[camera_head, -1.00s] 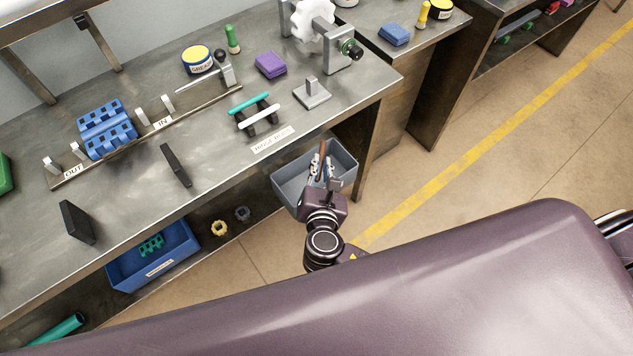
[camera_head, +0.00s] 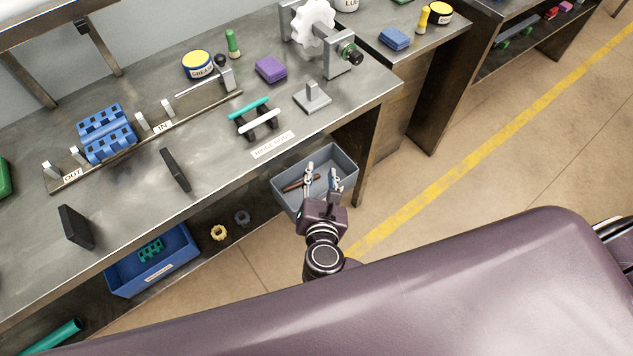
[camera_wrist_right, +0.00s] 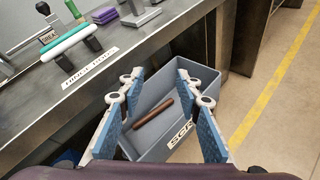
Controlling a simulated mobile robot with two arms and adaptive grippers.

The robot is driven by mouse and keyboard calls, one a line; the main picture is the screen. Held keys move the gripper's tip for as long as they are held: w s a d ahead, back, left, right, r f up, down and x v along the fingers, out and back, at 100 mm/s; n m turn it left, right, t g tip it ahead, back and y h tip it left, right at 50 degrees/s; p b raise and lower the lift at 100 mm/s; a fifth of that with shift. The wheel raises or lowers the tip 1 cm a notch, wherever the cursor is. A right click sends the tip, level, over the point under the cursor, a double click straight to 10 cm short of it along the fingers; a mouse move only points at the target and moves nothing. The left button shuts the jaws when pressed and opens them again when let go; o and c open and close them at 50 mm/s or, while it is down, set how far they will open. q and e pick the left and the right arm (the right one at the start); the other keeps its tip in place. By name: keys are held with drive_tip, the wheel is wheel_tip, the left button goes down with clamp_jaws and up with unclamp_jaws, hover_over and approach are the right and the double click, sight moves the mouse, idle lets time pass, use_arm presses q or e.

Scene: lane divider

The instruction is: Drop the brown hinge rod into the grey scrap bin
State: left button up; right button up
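The brown hinge rod (camera_wrist_right: 154,110) lies in the grey scrap bin (camera_wrist_right: 205,72), down on its floor. In the head view the rod (camera_head: 294,186) also shows inside the bin (camera_head: 349,163), partly behind a finger of my right gripper. My right gripper (camera_head: 322,177) is open over the bin, its two blue-padded fingers spread wide and apart from the rod. In the right wrist view the open fingers (camera_wrist_right: 168,105) frame the rod and hold nothing. My left gripper is not in view.
On the bench, a teal rod (camera_head: 249,106) and a white rod (camera_head: 259,121) rest on a black rack beside the label. A blue bin (camera_head: 181,262) stands low under the bench. The bench edge runs close to the scrap bin. Floor right of the bin is clear.

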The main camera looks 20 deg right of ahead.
drive_tip(key=v, duration=1)
drive_tip(key=s+d+f+m+g+y, duration=0.1)
drive_tip(key=s+d+f+m+g, duration=0.15)
drive_tip(key=f, duration=0.75)
drive_tip(key=s+d+f+m+g, duration=0.1)
drive_tip(key=s+f+m+g, duration=0.15)
drive_tip(key=f, duration=0.75)
drive_tip(key=s+d+f+m+g+y, duration=0.1)
drive_tip(key=s+d+f+m+g, duration=0.15)
drive_tip(key=f, duration=0.75)
drive_tip(key=s+d+f+m+g+y, duration=0.1)
drive_tip(key=s+d+f+m+g, duration=0.1)
drive_tip(key=s+f+m, duration=0.6)
drive_tip(key=s+d+f+m+g, duration=0.3)
drive_tip(key=s+f+m, duration=0.5)
drive_tip(key=s+m, duration=0.3)
drive_tip(key=s+d, duration=0.1)
drive_tip(key=s, duration=0.2)
drive_tip(key=shift+s+f+y, duration=0.2)
drive_tip(key=shift+f+y, duration=0.05)
drive_tip(key=shift+y, duration=0.15)
